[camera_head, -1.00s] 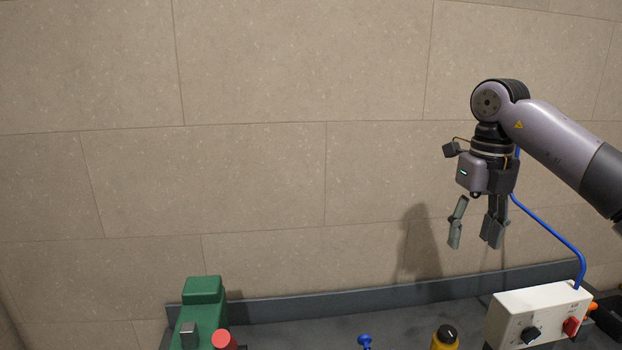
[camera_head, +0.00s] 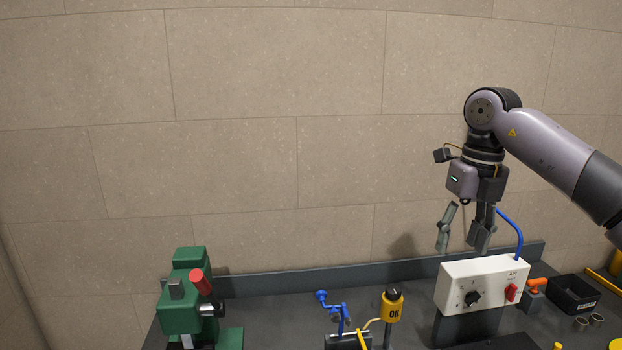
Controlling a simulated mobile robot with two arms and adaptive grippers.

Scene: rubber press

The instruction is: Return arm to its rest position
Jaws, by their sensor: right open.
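My right gripper (camera_head: 461,230) hangs from the right arm, pointing down. Its two fingers are apart and nothing is between them. It is in front of the wall, above and partly over the top left of the white control box (camera_head: 484,284). Whether it is clear of the box in depth is hard to tell, but no contact shows. My left gripper is not in view.
A green press (camera_head: 184,302) with a red handle stands at the left of the dark bench (camera_head: 275,303). A blue clamp (camera_head: 341,314) and a yellow device (camera_head: 391,306) stand in the middle. A black bin (camera_head: 572,293) is at the right. The air above the bench's left is clear.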

